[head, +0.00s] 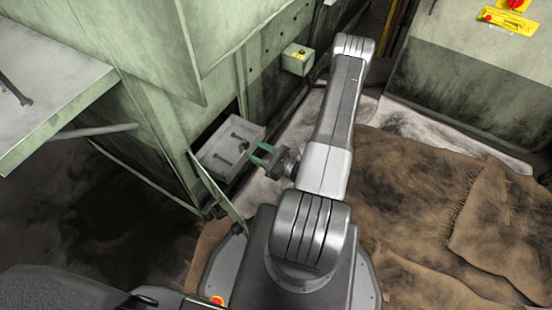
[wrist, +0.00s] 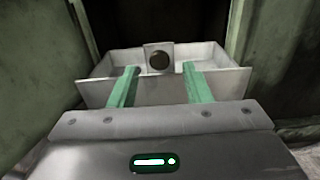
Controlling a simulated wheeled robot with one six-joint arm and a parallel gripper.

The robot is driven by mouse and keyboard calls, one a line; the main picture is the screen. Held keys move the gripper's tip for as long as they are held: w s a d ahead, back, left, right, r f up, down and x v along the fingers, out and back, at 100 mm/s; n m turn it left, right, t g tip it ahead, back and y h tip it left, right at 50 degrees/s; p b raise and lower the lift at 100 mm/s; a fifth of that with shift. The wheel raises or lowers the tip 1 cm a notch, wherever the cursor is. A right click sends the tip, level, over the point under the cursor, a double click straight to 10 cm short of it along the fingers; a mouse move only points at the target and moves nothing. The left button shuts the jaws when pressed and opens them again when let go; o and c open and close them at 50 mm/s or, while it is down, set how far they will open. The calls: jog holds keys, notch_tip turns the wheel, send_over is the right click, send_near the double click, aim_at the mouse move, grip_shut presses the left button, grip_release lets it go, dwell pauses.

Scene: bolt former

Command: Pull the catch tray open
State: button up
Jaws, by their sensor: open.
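The catch tray (head: 219,163) is a pale grey open box low in the green machine's side. It sits at a dark opening, part of it outside, with dark bolt-like pieces in it. In the wrist view the tray (wrist: 225,82) lies straight ahead. My gripper (head: 260,154) has green fingers, open and pointed at the tray's front. In the wrist view my gripper (wrist: 160,70) has one finger either side of the tab, with visible gaps. I cannot tell whether the fingers touch the tray.
A narrow green flap (head: 217,190) stands open left of the tray. A small box with a yellow top (head: 297,58) is on the machine's side. Brown sacking (head: 420,200) covers the floor at right. A pale table (head: 45,85) with dark pieces stands at left.

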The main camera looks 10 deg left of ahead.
aim_at(248, 147)
jog(key=p+v, duration=0.1)
jog(key=v, duration=0.6)
jog(key=shift+d, duration=0.1)
dwell(0.5)
jog(key=b+x, duration=0.2)
jog(key=x, duration=1)
jog(key=shift+a, duration=0.4)
jog(key=shift+w+a+b, duration=0.2)
jog(key=shift+a+b, duration=0.1)
jog(key=shift+a, duration=0.2)
jog(key=shift+d, duration=0.15)
jog(key=p+v, duration=0.3)
jog(key=v, duration=1.1)
jog(key=b+x, duration=0.2)
jog(key=x, duration=1.5)
jog(key=shift+b, duration=0.3)
